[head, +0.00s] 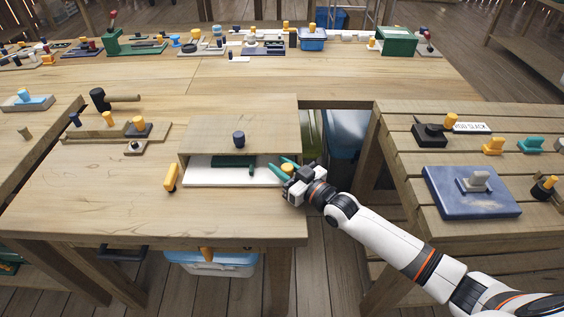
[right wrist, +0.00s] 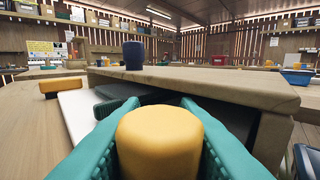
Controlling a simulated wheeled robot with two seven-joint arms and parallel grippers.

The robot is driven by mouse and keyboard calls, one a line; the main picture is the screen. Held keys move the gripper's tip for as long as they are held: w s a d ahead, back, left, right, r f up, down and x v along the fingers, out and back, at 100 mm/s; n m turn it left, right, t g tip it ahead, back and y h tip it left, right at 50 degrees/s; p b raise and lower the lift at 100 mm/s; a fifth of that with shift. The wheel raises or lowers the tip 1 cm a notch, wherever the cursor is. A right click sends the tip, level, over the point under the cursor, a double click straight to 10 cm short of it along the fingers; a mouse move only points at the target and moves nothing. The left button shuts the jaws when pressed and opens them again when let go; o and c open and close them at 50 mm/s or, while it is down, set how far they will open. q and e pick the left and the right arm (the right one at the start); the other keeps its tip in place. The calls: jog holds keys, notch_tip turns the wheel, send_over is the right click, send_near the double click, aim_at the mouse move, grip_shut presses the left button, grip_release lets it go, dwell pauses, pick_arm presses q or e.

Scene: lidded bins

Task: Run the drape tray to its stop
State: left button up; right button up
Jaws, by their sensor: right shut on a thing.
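A white tray (head: 200,177) lies on the near table, partly under a low wooden cover (head: 230,130) with a dark blue knob (head: 239,139) on top. I take it to be the drape tray. A dark green piece (head: 233,161) lies on it under the cover. My right gripper (head: 287,166) is shut on a yellow knob (head: 287,169) at the tray's right end. In the right wrist view the yellow knob (right wrist: 160,140) sits between the teal fingers, which hide its base. Whether the knob joins the tray cannot be seen. My left gripper is not in view.
A yellow block (head: 171,177) stands beside the tray's left end. Small blocks with knobs (head: 110,124) sit on the table further left. The slatted table (head: 410,150) at right holds a blue slab (head: 470,192). A gap lies between the tables. The table front is clear.

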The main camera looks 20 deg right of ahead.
aim_at(283, 216)
jog(key=s+a+p, duration=0.1)
jog(key=s+p, duration=0.1)
jog(key=s, duration=0.1)
jog(key=s+a+p, duration=0.1)
jog(key=s+p, duration=0.1)
jog(key=s, duration=0.2)
jog(key=s+a+p, duration=0.1)
jog(key=s+p, duration=0.1)
jog(key=s, duration=0.2)
jog(key=shift+s+a+r, duration=0.1)
jog(key=shift+s+a, duration=0.05)
jog(key=shift+s, duration=0.05)
jog(key=shift+s+a, duration=0.1)
jog(key=shift+s, duration=0.25)
jog(key=o, duration=0.7)
jog(key=v, duration=1.2)
jog(key=shift+b, duration=0.35)
